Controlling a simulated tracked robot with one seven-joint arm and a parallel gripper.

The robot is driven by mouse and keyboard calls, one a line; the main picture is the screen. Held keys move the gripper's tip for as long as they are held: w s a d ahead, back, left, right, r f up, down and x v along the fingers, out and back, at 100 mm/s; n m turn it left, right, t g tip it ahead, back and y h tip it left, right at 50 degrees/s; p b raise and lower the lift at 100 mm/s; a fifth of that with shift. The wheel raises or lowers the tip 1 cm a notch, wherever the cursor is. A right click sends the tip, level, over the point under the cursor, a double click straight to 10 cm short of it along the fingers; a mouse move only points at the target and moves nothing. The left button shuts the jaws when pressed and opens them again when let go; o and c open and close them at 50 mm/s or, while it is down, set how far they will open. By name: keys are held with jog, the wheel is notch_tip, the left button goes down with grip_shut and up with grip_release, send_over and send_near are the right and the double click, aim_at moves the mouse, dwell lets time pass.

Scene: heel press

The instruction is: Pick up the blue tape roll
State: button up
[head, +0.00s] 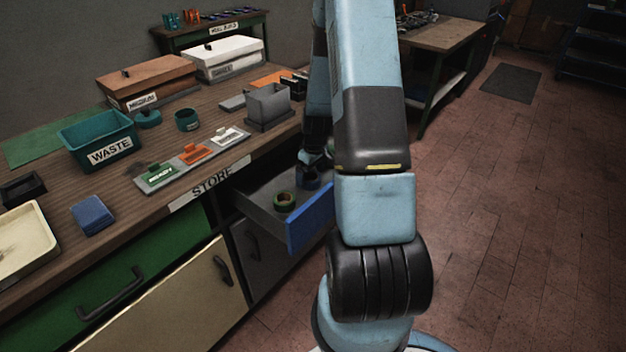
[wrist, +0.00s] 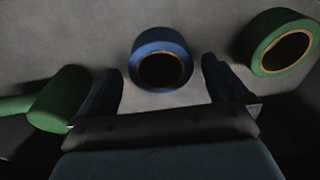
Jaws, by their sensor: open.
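The blue tape roll (wrist: 160,42) lies on the grey drawer floor, its brown-rimmed hole facing the wrist camera. In the head view the blue roll (head: 310,184) is in the open drawer, partly covered by my arm's end. My gripper (wrist: 161,68) is open, with one dark finger on the left of the roll and one on the right. Gaps show between the fingers and the roll, and nothing is held. In the head view my gripper (head: 312,160) is small and dark, its fingers hard to make out.
A green tape roll (wrist: 258,35) lies to the right of my gripper; it also shows in the head view (head: 285,201). A green rounded object (wrist: 62,97) lies at the left. The open drawer's blue front (head: 310,218) and the bench edge (head: 210,187) bound the space.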

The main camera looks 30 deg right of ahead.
jog(key=shift+w+f, duration=0.1)
jog(key=shift+f, duration=0.8)
jog(key=shift+c, duration=0.3)
jog(key=c, duration=1)
jog(key=shift+o, duration=0.2)
jog(key=shift+r, duration=0.15)
